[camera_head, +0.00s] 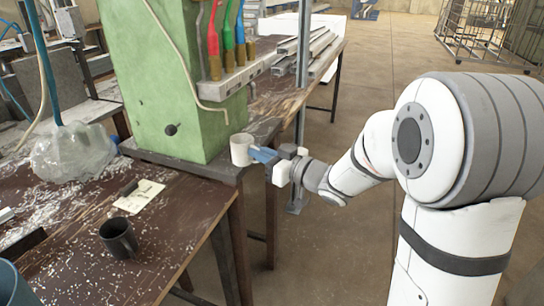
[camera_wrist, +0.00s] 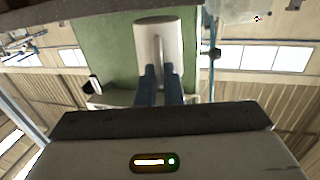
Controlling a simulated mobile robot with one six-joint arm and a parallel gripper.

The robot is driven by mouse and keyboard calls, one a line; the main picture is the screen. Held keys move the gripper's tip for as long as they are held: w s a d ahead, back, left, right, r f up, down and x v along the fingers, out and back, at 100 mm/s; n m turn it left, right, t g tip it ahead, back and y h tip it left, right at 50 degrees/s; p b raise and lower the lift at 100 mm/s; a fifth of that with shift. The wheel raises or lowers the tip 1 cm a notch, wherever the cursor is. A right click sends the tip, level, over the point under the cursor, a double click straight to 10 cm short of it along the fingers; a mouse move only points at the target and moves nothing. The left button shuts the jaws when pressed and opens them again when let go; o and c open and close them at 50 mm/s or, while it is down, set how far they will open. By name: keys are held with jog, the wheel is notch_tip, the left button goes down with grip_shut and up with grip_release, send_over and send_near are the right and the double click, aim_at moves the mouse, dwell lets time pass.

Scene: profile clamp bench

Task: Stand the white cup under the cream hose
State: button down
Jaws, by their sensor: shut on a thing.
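The white cup (camera_head: 240,150) is upright at the front right corner of the green machine (camera_head: 180,90). My gripper (camera_head: 264,155) reaches it from the right, its blue fingers shut on the cup's handle. The wrist view shows the cup (camera_wrist: 158,40) with the handle between the two fingers (camera_wrist: 160,78). The cream hose (camera_head: 178,45) runs down the front of the machine, and its end hangs just above and slightly left of the cup in the head view. I cannot tell whether the cup's base touches the ledge below it.
Red, green and blue hoses (camera_head: 227,40) hang on the machine's right side. A dark mug (camera_head: 118,238), a card (camera_head: 138,196) and a clear plastic bag (camera_head: 75,152) are on the brown bench (camera_head: 180,220) to the left. Metal profiles (camera_head: 310,48) lie behind a grey post (camera_head: 302,70).

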aim_at(246, 161)
jog(key=shift+w+a+f, duration=0.1)
jog(key=shift+w+a, duration=0.1)
jog(key=shift+a, duration=0.45)
jog(key=shift+w+a, duration=0.25)
jog(key=shift+a, duration=0.35)
jog(key=shift+w+a+f, duration=0.1)
jog(key=shift+w+a, duration=0.1)
jog(key=shift+a, duration=0.45)
jog(key=shift+r, duration=0.1)
jog(key=shift+w+d, duration=0.15)
jog(key=shift+f+b, duration=0.4)
jog(key=shift+b, duration=0.1)
jog(key=c, duration=1.5)
grip_release()
jog(key=shift+p+v, duration=0.4)
jog(key=shift+v, duration=4.55)
